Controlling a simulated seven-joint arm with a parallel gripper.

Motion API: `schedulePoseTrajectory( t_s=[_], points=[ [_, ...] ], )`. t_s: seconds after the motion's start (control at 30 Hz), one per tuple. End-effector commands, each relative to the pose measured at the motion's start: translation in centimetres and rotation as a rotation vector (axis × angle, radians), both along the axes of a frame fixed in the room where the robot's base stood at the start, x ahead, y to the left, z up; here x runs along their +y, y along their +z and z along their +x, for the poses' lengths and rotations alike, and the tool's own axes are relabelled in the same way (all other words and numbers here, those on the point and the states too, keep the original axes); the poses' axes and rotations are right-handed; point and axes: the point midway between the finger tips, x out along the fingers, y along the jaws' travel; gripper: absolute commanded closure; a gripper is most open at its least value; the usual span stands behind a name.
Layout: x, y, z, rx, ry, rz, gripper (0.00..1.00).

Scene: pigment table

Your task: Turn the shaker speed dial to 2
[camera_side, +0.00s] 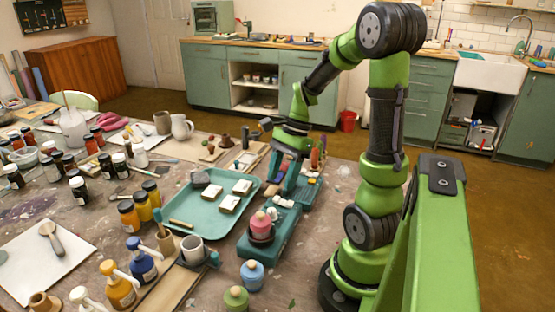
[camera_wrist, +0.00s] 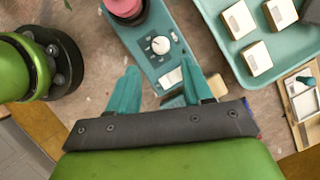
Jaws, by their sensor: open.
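The shaker (camera_side: 262,247) is a teal box on the table, with a pink-topped round item (camera_side: 260,222) on its near end. In the wrist view the shaker's teal top (camera_wrist: 140,38) carries a round white speed dial (camera_wrist: 161,45) with small marks around it. The marks are too small to read, so I cannot tell the setting. My gripper (camera_wrist: 160,88) is open, with its two teal fingers apart and nothing between them. In the wrist picture the dial appears just beyond the fingertips, between them sideways. My gripper also shows above the shaker's far end in the side view (camera_side: 284,185).
A teal tray (camera_side: 190,218) with white-topped blocks lies beside the shaker. Many paint jars crowd the table's left.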

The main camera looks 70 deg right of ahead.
Motion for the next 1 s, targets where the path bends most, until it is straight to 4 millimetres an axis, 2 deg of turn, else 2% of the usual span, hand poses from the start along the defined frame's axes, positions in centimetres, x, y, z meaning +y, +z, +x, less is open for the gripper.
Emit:
schedulePoseTrajectory(
  t_s=[0.2, 0.4, 0.6, 0.83, 0.87, 1.0],
  points=[
    [1.8, -4.4, 0.6, 0.004, 0.003, 0.005, 0.5],
    [2.7, -7.0, 1.1, 0.001, 0.002, 0.003, 0.5],
    [3.1, -8.0, 1.3, 0.0, 0.002, 0.0, 0.5],
    [3.1, -8.0, 1.3, -0.001, 0.002, 0.0, 0.5],
    [3.1, -8.0, 1.3, -0.001, 0.002, 0.0, 0.51],
    [3.1, -8.0, 1.3, -0.002, 0.001, -0.001, 0.73]
  ],
)
